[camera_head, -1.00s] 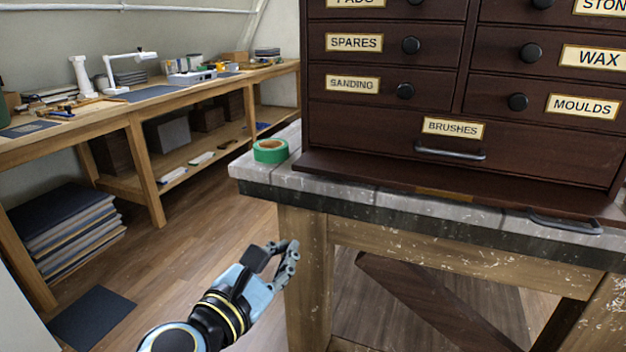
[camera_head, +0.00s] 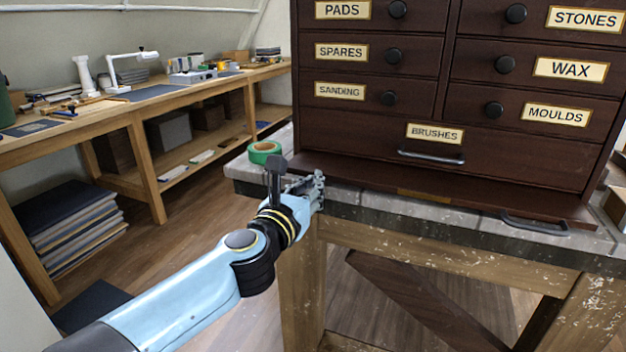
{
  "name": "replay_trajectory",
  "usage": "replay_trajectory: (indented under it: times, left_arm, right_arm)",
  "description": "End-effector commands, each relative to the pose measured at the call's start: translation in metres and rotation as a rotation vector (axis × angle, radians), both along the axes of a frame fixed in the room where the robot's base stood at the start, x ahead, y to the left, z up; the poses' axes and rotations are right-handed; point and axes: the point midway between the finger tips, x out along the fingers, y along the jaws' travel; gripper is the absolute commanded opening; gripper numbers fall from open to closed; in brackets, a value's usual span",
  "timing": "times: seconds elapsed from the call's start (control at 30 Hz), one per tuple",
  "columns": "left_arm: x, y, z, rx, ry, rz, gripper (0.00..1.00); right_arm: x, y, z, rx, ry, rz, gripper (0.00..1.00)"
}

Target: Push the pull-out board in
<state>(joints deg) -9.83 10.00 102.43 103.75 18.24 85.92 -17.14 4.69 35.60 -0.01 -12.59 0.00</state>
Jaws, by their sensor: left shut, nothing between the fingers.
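The pull-out board (camera_head: 450,197) is a thin dark brown slab at the bottom of the dark drawer cabinet (camera_head: 360,120). My left forearm partly hides the worktop's front left edge. My right gripper is not in view.
A green tape roll (camera_head: 264,152) lies on the worktop (camera_head: 243,168), left of the cabinet and just behind my left gripper. A long wooden bench (camera_head: 150,108) with tools stands at the back left.

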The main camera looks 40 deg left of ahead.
Motion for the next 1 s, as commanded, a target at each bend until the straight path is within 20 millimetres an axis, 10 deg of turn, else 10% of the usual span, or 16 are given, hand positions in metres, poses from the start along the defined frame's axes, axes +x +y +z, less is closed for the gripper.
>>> replay_trajectory:
  times: [1.0]
  left_arm:
    - [0.056, 0.016, 0.0, 0.001, 0.0, 0.0, 0.0]
  right_arm:
    - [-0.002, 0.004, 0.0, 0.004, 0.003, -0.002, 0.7]
